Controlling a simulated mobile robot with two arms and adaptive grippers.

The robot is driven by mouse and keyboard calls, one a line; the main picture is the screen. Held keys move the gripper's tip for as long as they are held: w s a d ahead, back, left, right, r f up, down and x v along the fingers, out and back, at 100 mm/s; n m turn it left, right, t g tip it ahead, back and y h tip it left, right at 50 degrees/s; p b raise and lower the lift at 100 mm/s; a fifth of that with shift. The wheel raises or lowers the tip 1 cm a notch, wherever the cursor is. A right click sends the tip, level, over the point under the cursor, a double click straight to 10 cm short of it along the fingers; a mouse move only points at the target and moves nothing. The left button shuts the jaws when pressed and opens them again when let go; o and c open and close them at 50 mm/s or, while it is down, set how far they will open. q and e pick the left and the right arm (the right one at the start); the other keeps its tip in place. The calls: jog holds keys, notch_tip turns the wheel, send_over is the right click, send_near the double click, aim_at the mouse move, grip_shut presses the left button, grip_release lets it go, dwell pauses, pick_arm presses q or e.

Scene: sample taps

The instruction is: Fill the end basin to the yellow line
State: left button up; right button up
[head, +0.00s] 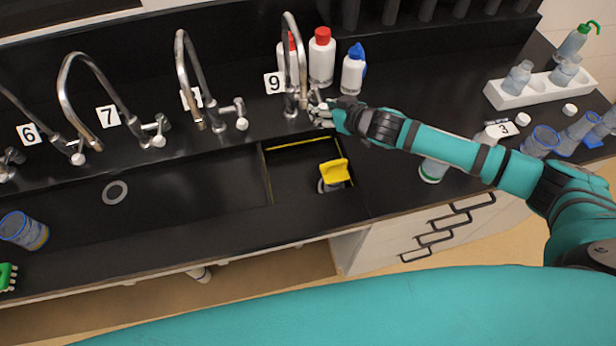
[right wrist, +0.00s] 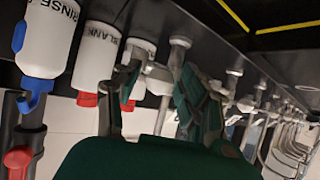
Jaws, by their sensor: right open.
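The end basin (head: 283,196) is the small black compartment at the right end of the sink, with a yellow line (head: 305,143) along its back wall. No water shows in it. A yellow plug-like piece (head: 334,172) stands by a grey ring on its floor. Tap 9 (head: 302,60) rises behind it, with its handle by my right gripper (head: 320,110). In the right wrist view my right gripper (right wrist: 165,95) is open around or just short of a pale tap handle (right wrist: 160,82); contact cannot be told. My left gripper is not in view.
Red-capped bottles (head: 322,58) and a blue-capped bottle (head: 353,70) stand close behind the right gripper. Tap 8 (head: 190,75), tap 7 (head: 75,85) and tap 6 stand leftward along the long basin (head: 170,190).

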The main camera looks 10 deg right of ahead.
jog(key=shift+w+d+r+p, duration=0.1)
jog(key=shift+w+d+p, duration=0.2)
jog(key=shift+d, duration=0.5)
jog(key=shift+w+d+p, duration=0.2)
jog(key=shift+w+d, duration=0.2)
jog(key=shift+d, duration=0.35)
jog(key=shift+w+d+p, duration=0.2)
jog(key=shift+w+d, duration=0.15)
jog(key=shift+d, duration=0.35)
jog(key=shift+w+d+p, duration=0.2)
jog(key=shift+w+d, duration=0.15)
jog(key=shift+d, duration=0.35)
dwell(5.1)
